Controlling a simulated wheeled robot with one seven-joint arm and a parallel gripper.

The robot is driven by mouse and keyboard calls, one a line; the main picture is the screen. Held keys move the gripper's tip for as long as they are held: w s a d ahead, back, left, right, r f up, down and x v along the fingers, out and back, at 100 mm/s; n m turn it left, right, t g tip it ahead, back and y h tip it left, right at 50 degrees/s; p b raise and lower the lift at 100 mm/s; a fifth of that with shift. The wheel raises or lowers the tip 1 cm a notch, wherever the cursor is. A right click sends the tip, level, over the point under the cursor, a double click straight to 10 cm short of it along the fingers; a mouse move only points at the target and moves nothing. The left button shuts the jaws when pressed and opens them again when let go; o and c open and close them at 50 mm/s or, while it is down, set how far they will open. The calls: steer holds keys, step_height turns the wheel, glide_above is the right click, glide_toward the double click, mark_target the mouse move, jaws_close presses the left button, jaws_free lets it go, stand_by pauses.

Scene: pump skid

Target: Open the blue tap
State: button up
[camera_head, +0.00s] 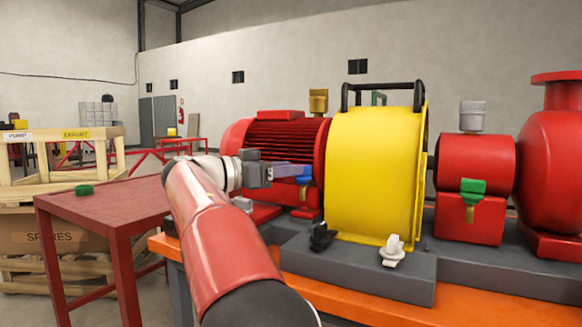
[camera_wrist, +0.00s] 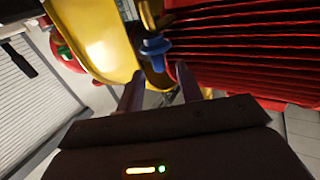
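The blue tap (camera_wrist: 155,47) shows in the wrist view just beyond my fingertips, near the gap between them, between the yellow guard and the red finned motor. In the head view the blue tap (camera_head: 304,178) is partly hidden by my gripper (camera_head: 300,171), which reaches toward it from the left. In the wrist view my gripper (camera_wrist: 160,72) is open, with one finger on each side of a gap and nothing clearly held in it. I cannot tell whether a finger touches the tap.
The yellow guard (camera_head: 372,170) stands right of the tap, the red motor (camera_head: 285,135) behind it. A green tap (camera_head: 471,190) is farther right. A black knob (camera_head: 321,238) and white knob (camera_head: 393,250) sit on the grey base. A red table (camera_head: 110,205) stands left.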

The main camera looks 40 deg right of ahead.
steer(key=shift+s+d, duration=0.2)
steer(key=shift+d, duration=0.85)
steer(key=shift+c, duration=0.3)
jaws_close()
